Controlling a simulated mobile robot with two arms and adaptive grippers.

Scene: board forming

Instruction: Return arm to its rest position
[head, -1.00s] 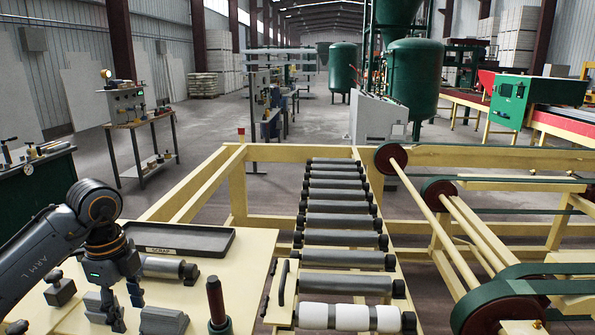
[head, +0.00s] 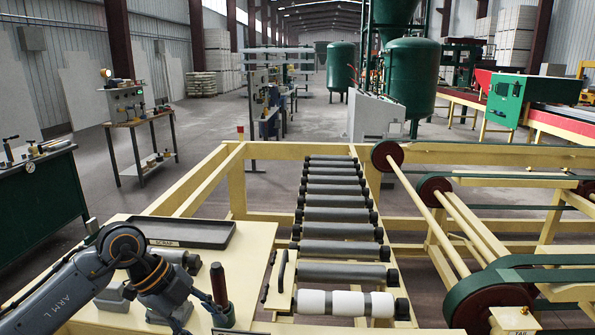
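My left arm comes in from the lower left over the cream worktable (head: 245,262). Its gripper (head: 197,314) points down near the front of the table, with its fingers spread apart and nothing seen between them. An upright tool with a dark red handle and green base (head: 218,287) stands just right of the gripper; I cannot tell whether they touch. My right arm and gripper are not in view.
A dark scrap tray (head: 185,232) lies at the table's back. A grey roller (head: 170,256) and metal blocks (head: 112,298) are partly behind my arm. A roller conveyor (head: 338,247) with a white front roller (head: 345,303) runs to the right, beside belt pulleys (head: 490,305).

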